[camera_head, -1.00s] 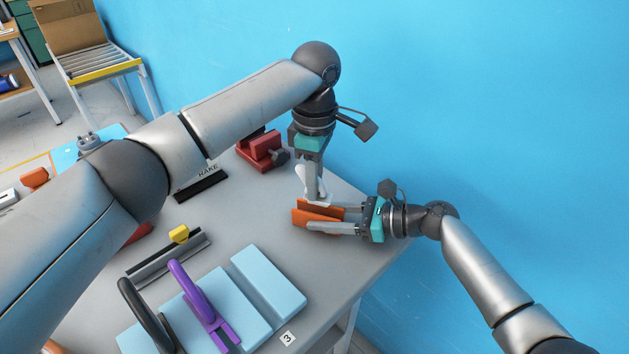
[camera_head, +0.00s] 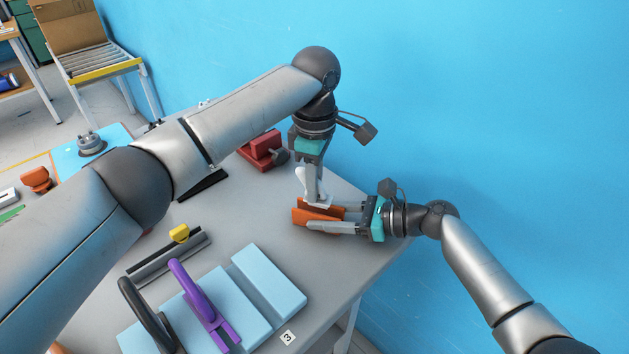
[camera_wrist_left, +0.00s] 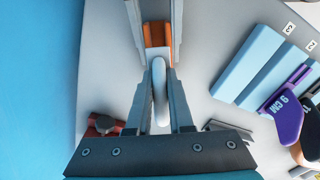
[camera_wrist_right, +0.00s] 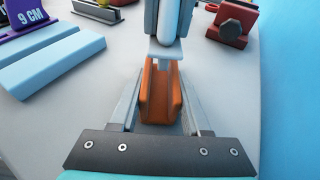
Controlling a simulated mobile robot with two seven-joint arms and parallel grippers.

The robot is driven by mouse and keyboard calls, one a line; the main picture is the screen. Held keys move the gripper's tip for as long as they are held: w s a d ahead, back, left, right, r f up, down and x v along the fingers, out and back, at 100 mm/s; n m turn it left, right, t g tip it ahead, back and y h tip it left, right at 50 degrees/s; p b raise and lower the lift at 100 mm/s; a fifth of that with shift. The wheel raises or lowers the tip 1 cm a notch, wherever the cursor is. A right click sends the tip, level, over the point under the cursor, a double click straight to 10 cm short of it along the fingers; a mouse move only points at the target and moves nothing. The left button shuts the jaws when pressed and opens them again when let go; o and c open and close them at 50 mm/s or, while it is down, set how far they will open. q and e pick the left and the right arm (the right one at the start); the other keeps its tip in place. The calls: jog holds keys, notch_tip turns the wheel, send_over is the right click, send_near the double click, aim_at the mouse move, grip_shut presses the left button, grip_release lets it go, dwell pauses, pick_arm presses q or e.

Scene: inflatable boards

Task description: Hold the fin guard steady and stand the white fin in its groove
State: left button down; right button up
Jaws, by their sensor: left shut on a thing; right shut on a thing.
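The orange fin guard (camera_head: 316,216) lies on the grey table near its right edge. My right gripper (camera_head: 325,218) is shut on it from the right, one finger along each side. In the right wrist view the guard (camera_wrist_right: 160,95) shows its open groove between the fingers. The white fin (camera_head: 302,180) is upright in my left gripper (camera_head: 313,190), which is shut on it and points down. The fin's base (camera_wrist_right: 166,52) is at the guard's far end in the right wrist view. I cannot tell whether it is inside the groove or just above it.
Light blue blocks (camera_head: 268,283), a purple handled piece (camera_head: 203,305) and a black handled piece (camera_head: 149,318) are at the front left. A red clamp-like block (camera_head: 262,150) stands behind. A grey rail with a yellow knob (camera_head: 179,233) lies to the left. A blue wall closes the right.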

pick_arm(q)
jog(key=shift+f, duration=1.2)
jog(key=c, duration=0.7)
grip_release()
jog(key=shift+c, duration=0.2)
jog(key=shift+r, duration=0.1)
notch_tip(320, 180, up, 12)
pick_arm(e)
jog(key=o, duration=1.1)
jog(key=shift+c, duration=0.2)
